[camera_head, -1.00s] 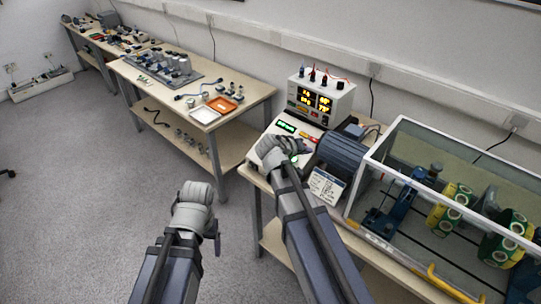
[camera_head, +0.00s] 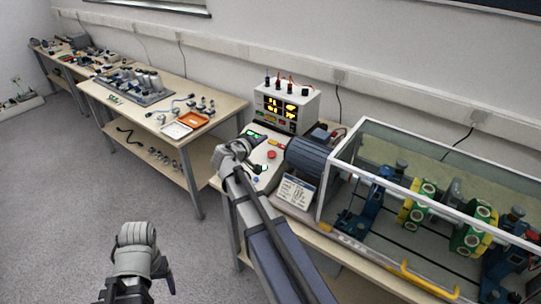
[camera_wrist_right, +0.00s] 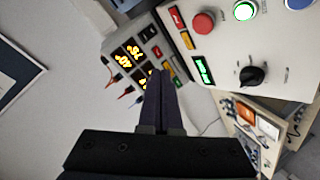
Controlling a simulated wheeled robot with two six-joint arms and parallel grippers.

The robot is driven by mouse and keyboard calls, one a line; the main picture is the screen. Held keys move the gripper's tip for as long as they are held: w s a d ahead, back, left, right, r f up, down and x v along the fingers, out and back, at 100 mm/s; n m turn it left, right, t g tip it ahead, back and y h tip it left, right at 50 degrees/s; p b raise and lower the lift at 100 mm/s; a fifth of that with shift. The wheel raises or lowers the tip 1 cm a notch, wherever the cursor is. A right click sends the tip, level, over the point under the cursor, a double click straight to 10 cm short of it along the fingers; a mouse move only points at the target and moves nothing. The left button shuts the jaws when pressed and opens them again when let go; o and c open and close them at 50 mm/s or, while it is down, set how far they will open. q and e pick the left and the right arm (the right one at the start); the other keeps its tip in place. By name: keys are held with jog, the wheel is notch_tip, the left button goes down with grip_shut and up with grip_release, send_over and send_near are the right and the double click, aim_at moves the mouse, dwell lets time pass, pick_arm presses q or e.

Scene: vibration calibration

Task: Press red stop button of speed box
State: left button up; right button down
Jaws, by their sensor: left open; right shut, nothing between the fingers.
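The speed box (camera_head: 271,176) is a pale sloped box on the bench, left of the grey motor. Its round red stop button (camera_head: 271,155) shows just right of my right gripper (camera_head: 247,150). In the right wrist view the red button (camera_wrist_right: 203,22) is at the top, beside a lit green button (camera_wrist_right: 244,10). A black knob (camera_wrist_right: 252,75) and a green display (camera_wrist_right: 203,69) are below them. My right gripper (camera_wrist_right: 161,74) is shut and empty, apart from the red button in that picture. My left gripper (camera_head: 164,272) is open and empty, low over the floor.
A power supply (camera_head: 287,108) with yellow digits and plugged leads stands behind the box. The grey motor (camera_head: 309,158) and a clear-walled rotor case (camera_head: 345,150) stand to the right. Another bench with an orange tray (camera_head: 193,120) is at left. Open floor lies between.

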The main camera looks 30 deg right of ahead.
jog(key=b, duration=0.8)
send_near(273, 151)
jog(key=shift+r+x, duration=0.2)
jog(key=shift+x, duration=0.7)
jog(key=shift+r+x, duration=0.2)
jog(key=shift+x, duration=0.65)
jog(key=shift+r+x, duration=0.2)
jog(key=shift+x, duration=0.7)
jog(key=shift+w+d+f, duration=0.1)
jog(key=shift+d, duration=0.1)
jog(key=shift+d+f, duration=0.1)
jog(key=shift+f, duration=0.2)
jog(key=shift+w+d+f+b, duration=0.15)
jog(key=shift+f+b, duration=0.15)
jog(key=shift+b, duration=0.2)
jog(key=shift+r, duration=0.1)
jog(key=shift+a+r+p, duration=0.25)
jog(key=shift+r+p, duration=0.35)
jog(key=shift+p, duration=0.15)
jog(key=r+p, duration=0.1)
jog(key=a+r+p, duration=0.1)
jog(key=r+p, duration=0.1)
jog(key=s+a+r+p, duration=0.1)
jog(key=shift+s+r, duration=0.1)
jog(key=shift+r, duration=0.2)
